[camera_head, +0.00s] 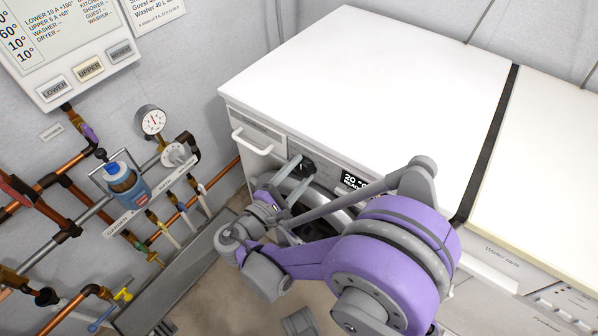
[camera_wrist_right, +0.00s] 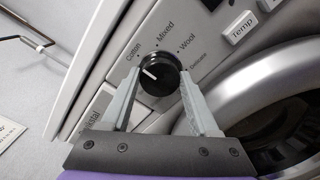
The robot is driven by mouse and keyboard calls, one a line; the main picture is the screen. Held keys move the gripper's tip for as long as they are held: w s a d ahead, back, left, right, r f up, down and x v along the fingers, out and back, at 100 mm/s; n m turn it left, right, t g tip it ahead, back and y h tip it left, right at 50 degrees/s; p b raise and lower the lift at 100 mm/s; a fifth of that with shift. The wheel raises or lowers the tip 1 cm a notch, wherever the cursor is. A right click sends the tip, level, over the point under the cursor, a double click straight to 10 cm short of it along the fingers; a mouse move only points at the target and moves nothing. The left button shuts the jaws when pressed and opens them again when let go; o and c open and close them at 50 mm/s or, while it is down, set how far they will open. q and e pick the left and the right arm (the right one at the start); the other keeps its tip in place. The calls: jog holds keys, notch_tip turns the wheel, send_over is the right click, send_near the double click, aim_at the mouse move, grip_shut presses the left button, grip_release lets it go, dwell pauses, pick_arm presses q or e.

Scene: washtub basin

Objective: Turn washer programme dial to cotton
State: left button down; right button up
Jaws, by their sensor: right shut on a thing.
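The black programme dial (camera_wrist_right: 160,72) is on the washer's front panel in the right wrist view, with the labels Cotton, Mixed, Wool and one blurred word around it. Its white pointer line points left and slightly up, toward the Cotton side; I cannot tell whether it lines up exactly. My right gripper (camera_wrist_right: 161,82) is shut on the dial, one finger on each side. In the head view the dial (camera_head: 308,164) shows small at the washer's front, with my right gripper (camera_head: 303,171) at it. My left gripper is not in view.
The washer's white top (camera_head: 360,90) is bare. A detergent drawer handle (camera_head: 251,141) is left of the dial, and a lit display (camera_head: 354,181) is to its right. Pipes, a gauge (camera_head: 151,120) and a blue-capped bottle (camera_head: 122,180) line the left wall.

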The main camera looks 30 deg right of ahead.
dwell(0.3)
jog(key=o, duration=1.4)
jog(key=shift+c, duration=0.2)
jog(key=p+v, duration=0.1)
jog(key=v, duration=1)
